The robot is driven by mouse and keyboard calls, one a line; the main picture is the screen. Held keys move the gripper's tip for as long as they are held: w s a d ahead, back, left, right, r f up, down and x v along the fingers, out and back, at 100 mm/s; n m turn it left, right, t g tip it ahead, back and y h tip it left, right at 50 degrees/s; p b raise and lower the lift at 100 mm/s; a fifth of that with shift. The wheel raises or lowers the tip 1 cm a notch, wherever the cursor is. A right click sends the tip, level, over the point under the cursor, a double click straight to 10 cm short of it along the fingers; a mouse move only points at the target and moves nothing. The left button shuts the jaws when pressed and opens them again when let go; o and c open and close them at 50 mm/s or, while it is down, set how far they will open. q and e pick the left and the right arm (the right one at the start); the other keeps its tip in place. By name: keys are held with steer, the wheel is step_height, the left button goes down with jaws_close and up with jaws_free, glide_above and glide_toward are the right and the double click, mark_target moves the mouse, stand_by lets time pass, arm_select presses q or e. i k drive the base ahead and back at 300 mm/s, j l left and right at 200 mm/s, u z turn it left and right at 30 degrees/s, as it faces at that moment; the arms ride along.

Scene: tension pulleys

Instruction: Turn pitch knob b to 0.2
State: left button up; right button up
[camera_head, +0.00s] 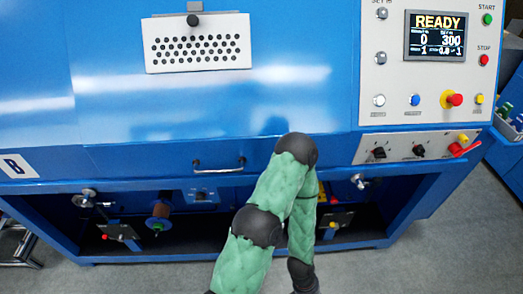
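Two black knobs, a left one (378,152) and a right one (419,151), sit on the grey lower control panel (398,143). Their labels are too small to read, so I cannot tell whether either is pitch knob b. One of my arms, in green sleeves with black joints, rises from the bottom middle, bends in front of the machine and drops again. Its gripper is out of view, and so is my other gripper.
The blue machine (110,100) fills the view. Its open lower bay holds a brown spool (158,222) and metal fittings at left (118,232) and right (333,221). A door handle (218,166) juts out. A display (435,35) reads READY. Grey floor (440,255) is clear at lower right.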

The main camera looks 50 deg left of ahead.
mark_target(199, 196)
steer(key=u, duration=2.35)
